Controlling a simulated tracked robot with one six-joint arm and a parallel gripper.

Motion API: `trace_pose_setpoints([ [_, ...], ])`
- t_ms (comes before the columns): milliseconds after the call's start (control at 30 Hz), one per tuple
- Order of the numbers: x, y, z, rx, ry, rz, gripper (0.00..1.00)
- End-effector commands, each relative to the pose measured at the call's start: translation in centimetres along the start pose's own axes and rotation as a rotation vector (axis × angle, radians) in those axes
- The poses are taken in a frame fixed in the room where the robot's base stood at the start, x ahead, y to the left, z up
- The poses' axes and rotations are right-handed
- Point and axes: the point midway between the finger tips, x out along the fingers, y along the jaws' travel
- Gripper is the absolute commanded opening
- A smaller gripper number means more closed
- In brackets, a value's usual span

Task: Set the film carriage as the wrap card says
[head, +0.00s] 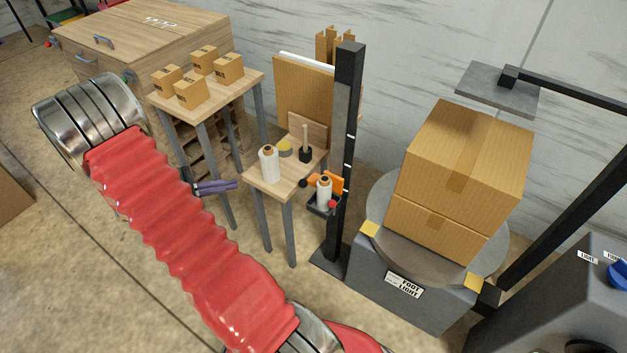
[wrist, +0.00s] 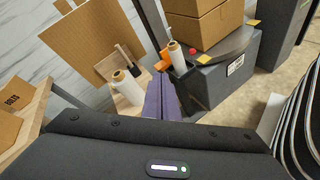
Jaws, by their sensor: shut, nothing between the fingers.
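The film carriage (head: 322,203) is a dark bracket low on a black mast (head: 345,150) with several pale marks. It carries a white film roll (head: 324,190), an orange part (head: 340,182) and a red knob (head: 332,204). The carriage's roll also shows in the wrist view (wrist: 177,55). My gripper (head: 234,185) has purple fingers, shut and empty, left of the carriage and apart from it. In the wrist view the fingers (wrist: 161,88) point toward the mast area. I cannot make out a readable wrap card.
A small table (head: 262,186) with a spare white roll (head: 269,165) stands between my gripper and the mast. Two stacked cartons (head: 460,165) stand on a turntable (head: 380,212). A grey cabinet with a blue knob (head: 620,275) is at right. Small boxes (head: 191,90) sit on another table.

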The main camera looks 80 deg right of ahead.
Motion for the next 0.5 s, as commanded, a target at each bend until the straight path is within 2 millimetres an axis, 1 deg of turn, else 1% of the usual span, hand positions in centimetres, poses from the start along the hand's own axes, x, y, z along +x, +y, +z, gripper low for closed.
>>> trace_pose_setpoints([
  [33,-1.2,0.2,0.8,0.023,0.026,-0.013,0.0],
  [167,-3.8,-0.1,2.6,0.073,0.089,-0.054,0.0],
  [500,-10.3,-1.9,7.1,0.191,0.276,-0.163,0.0],
])
